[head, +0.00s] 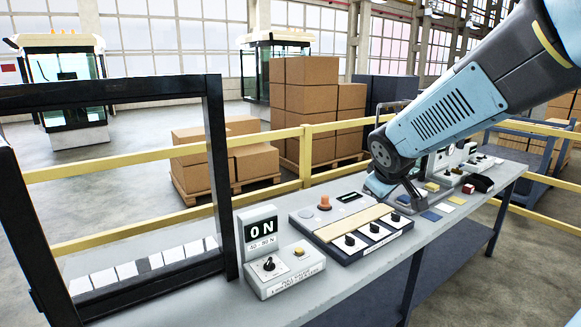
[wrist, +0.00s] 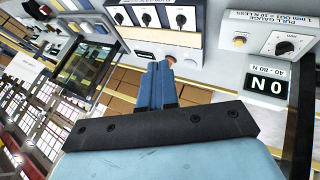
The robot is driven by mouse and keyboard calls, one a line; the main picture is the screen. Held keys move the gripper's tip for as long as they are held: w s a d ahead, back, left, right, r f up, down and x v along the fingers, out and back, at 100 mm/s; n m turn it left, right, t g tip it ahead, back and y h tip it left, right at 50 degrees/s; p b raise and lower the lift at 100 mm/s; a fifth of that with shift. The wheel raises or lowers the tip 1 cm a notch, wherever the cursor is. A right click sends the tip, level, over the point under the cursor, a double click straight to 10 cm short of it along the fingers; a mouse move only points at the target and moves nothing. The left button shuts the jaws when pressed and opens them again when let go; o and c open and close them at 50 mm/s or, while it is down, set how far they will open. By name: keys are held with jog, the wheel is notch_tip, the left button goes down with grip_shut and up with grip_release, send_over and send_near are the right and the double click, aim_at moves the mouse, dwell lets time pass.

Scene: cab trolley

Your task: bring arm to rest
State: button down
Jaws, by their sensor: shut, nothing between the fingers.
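My arm (head: 440,112) reaches in from the upper right in the head view. My gripper (head: 408,192) is over the bench, near the right end of the panel with the wooden strip; its fingertips are hard to make out there. In the wrist view my gripper (wrist: 163,72) shows as two blue fingers lying together, empty. An orange knob appears just beyond the fingertips in that view; whether they touch cannot be told.
The grey bench (head: 400,262) carries a panel with knobs (head: 370,238), a gauge box (head: 284,272) and a "0 N" display (head: 262,233). A black frame (head: 215,170) stands at left. Colored blocks lie right of the gripper. A yellow rail (head: 275,136) and cartons (head: 305,95) are behind.

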jog(key=s+d+r+m+g+y, duration=0.1)
jog(key=s+r+m, duration=0.1)
jog(key=s, duration=0.8)
jog(key=s+d+r+m+g, duration=0.1)
jog(key=s+m, duration=0.4)
jog(key=s, duration=0.5)
jog(key=shift+r+y, duration=0.4)
jog(key=shift+r, duration=0.2)
jog(key=shift+a, duration=0.2)
